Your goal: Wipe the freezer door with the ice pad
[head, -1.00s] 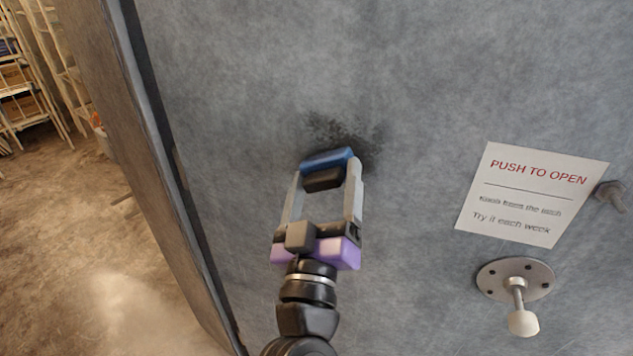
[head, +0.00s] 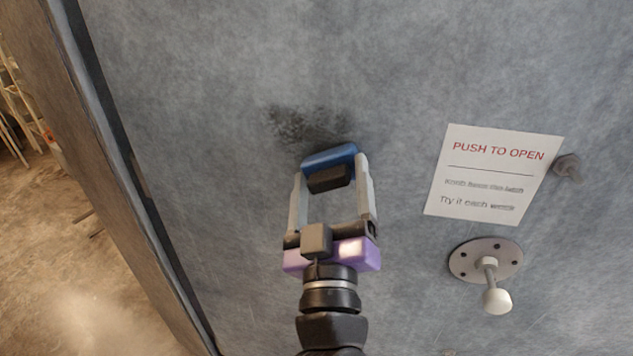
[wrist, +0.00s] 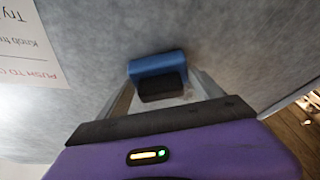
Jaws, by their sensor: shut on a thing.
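The freezer door (head: 230,60) is a grey, mottled panel filling most of the head view. A dark smudge (head: 295,124) marks it above and left of the pad. The ice pad (head: 330,157) is blue with a black block (head: 330,179) on its near side. My gripper (head: 333,182) is shut on the pad by its black block, with a finger on each side. The pad is at the door just below the smudge; I cannot tell whether it touches. The wrist view also shows the blue pad (wrist: 157,67) between my fingers, against the grey surface.
A white "PUSH TO OPEN" sign (head: 490,180) is on the door at right. Below it is a round plate (head: 462,262) with a white-tipped knob (head: 497,300). A dark knob (head: 569,167) is beside the sign. The door edge (head: 150,200) and brown floor (head: 80,290) are at left.

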